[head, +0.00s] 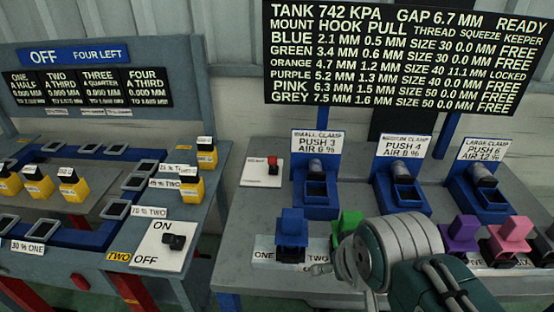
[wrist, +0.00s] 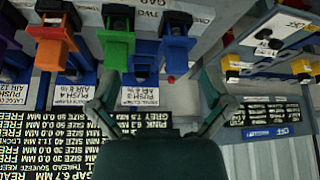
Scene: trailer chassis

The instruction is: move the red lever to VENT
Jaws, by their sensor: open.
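The red lever (head: 273,164) is a small red piece on a white plate (head: 262,171), left of the small clamp station in the head view. The plate's lettering is too small to read, so I cannot tell which mark the lever points at. My gripper (wrist: 158,72) is open and empty in the wrist view, its two fingers spread apart. In the head view my wrist covers the front middle of the right bench and mostly hides the fingers. A small red spot shows between the fingers in the wrist view; I cannot tell whether it is the lever.
Blue (head: 291,228), green (head: 347,221), purple (head: 463,233) and pink (head: 508,236) blocks line the right bench's front. Blue clamp stations (head: 317,186) stand behind. The left bench has yellow blocks (head: 74,187) and an ON/OFF switch (head: 173,242). A black readout board (head: 400,60) hangs behind.

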